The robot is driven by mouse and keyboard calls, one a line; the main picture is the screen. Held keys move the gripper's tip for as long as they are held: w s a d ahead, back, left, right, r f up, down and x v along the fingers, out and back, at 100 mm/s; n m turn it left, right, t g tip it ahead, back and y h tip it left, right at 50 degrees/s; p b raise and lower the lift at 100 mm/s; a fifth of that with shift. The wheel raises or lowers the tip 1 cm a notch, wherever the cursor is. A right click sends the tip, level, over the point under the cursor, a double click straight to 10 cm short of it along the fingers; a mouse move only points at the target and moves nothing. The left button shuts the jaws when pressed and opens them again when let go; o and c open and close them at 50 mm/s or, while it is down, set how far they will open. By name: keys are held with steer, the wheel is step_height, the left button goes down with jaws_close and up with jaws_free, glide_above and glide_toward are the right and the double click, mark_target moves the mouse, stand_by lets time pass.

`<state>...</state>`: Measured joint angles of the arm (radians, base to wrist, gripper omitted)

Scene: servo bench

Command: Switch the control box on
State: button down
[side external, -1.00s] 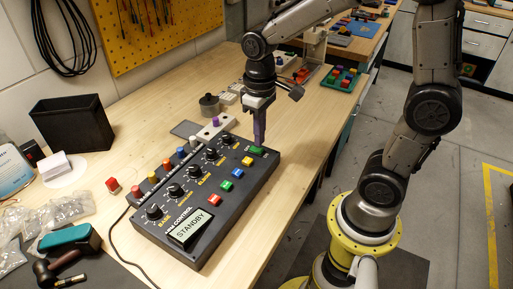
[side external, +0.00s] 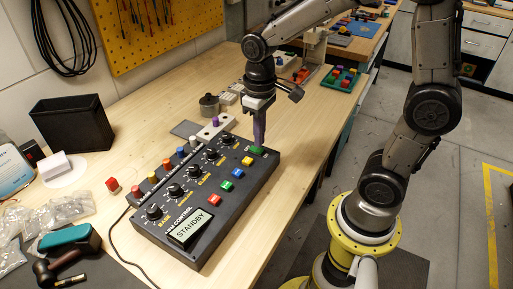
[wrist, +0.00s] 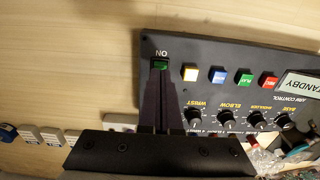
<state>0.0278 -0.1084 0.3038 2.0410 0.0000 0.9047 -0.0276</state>
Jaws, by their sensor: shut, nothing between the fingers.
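The control box (side external: 232,196) is a dark slab lying on the bench, with knobs, coloured buttons and a display (side external: 189,229) that reads STANDBY. A green switch (side external: 257,150) sits at its far end. In the wrist view the green switch (wrist: 160,66) lies beside the "ON" lettering, which appears upside down. My gripper (side external: 260,143) points down over the switch with its purple fingers shut and empty. In the wrist view the fingertips (wrist: 160,73) partly cover the switch. I cannot tell whether they touch it.
A black bin (side external: 72,126) and tools lie to the left. Bare wood (side external: 300,135) lies right of the box.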

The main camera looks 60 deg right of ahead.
steer(key=shift+f, duration=0.85)
stand_by(0.3)
steer(key=shift+r, duration=3.6)
steer(key=s+r+t, duration=0.3)
steer(key=s+t, duration=0.2)
steer(key=s, duration=0.7)
steer(key=shift+s+a+r+t, duration=0.15)
steer(key=shift+s+a+t, duration=0.15)
steer(key=shift+s+a, duration=0.1)
